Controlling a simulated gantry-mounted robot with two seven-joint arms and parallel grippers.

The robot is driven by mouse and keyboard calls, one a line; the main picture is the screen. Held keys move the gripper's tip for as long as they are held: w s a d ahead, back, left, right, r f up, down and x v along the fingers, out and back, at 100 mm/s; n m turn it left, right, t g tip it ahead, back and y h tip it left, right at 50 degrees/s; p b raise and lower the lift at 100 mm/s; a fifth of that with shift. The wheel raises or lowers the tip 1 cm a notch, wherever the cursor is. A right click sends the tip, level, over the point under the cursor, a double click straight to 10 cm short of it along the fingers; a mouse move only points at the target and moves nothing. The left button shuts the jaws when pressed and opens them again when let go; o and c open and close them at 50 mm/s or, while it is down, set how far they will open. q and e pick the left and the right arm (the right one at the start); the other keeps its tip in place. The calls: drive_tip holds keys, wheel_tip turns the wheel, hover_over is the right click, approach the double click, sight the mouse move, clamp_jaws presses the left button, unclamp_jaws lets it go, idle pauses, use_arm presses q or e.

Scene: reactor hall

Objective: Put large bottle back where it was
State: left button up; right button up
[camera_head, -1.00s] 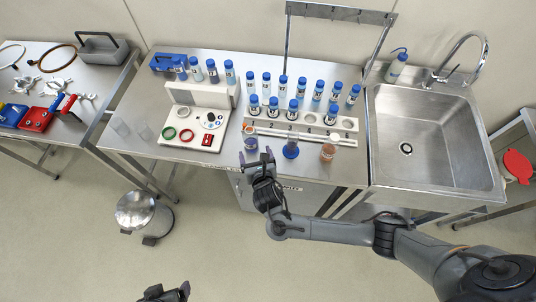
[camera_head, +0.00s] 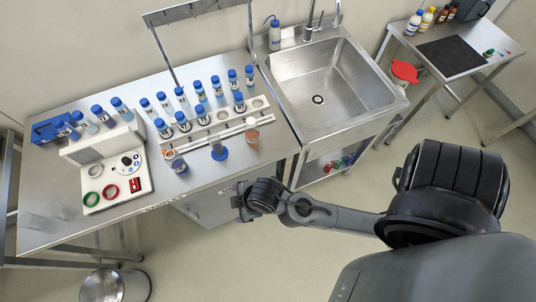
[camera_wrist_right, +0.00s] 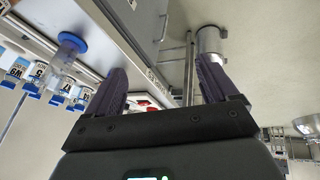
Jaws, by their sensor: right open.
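Several blue-capped, labelled bottles stand upright on the bench: a back row (camera_head: 200,91), a front row in a white rack (camera_head: 210,133), and a group at left (camera_head: 102,115). I cannot tell which one is the large bottle. The rack shows empty holes toward its right end. Bottles also show upside down in the right wrist view (camera_wrist_right: 38,75). My right gripper (camera_head: 238,203) is in front of the bench edge, apart from the bottles; the right wrist view shows its two fingers (camera_wrist_right: 163,82) spread with nothing between them. My left gripper is out of view.
A white instrument (camera_head: 115,185) sits left. A sink (camera_head: 330,75) adjoins the bench at right. A wash bottle (camera_head: 275,36) stands behind it.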

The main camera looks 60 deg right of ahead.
drive_tip(key=s+d+r+m+g, duration=0.1)
drive_tip(key=s+d+r+m, duration=0.1)
drive_tip(key=s+d+m, duration=0.3)
drive_tip(key=shift+s+r+m+h, duration=0.25)
drive_tip(key=shift+s+m+h, duration=0.15)
drive_tip(key=shift+s+m, duration=0.45)
drive_tip(key=shift+d, duration=0.1)
wheel_tip(320, 180, up, 14)
drive_tip(key=p, duration=1.3)
drive_tip(key=shift+f+p, duration=0.25)
drive_tip(key=shift+p, duration=0.05)
